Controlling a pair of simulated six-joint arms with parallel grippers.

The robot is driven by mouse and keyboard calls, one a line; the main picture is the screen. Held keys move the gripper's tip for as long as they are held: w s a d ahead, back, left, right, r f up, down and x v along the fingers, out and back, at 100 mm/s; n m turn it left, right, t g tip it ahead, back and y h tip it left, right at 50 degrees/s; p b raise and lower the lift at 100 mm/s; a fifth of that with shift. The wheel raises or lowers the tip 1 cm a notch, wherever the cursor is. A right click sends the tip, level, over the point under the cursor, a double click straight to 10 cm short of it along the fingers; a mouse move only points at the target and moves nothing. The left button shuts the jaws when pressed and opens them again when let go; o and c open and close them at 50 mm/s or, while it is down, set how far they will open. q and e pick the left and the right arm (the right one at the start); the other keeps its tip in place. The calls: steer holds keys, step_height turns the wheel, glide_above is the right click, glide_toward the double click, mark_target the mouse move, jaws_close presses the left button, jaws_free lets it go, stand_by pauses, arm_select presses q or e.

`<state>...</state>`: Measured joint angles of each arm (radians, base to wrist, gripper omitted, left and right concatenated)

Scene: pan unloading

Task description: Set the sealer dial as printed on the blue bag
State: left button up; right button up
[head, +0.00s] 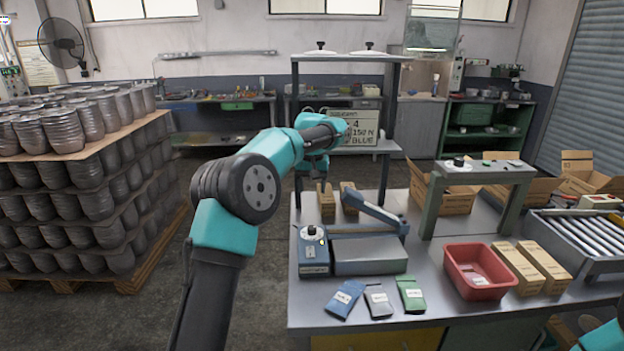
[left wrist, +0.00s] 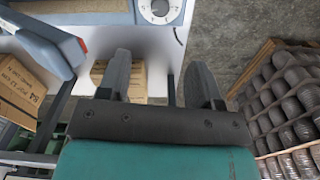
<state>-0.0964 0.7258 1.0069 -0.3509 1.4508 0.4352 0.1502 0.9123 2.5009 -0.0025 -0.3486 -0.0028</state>
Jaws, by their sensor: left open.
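The heat sealer (head: 370,257) stands on the table with its blue-grey arm raised at a slant. Its dial (head: 308,234) is a round dark knob on a light face at the sealer's left end; in the left wrist view the dial (left wrist: 160,9) is cut by the top edge. The blue bag (head: 345,299) lies in front of the sealer, its white label too small to read. My left gripper (head: 308,182) hangs behind the dial, apart from it. In the left wrist view the left gripper (left wrist: 162,78) is open and empty. My right gripper is out of view.
A grey bag (head: 378,300) and a green bag (head: 411,294) lie beside the blue one. A red tray (head: 479,271) and cartons (head: 545,268) stand to the right. A sign (head: 353,128) shows "4", "150 N" and "BLUE". Small boxes (head: 348,197) stand behind the sealer.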

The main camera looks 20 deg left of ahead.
arm_select(q)
step_height(320, 180, up, 3)
steer(key=shift+f, duration=0.2)
stand_by(0.4)
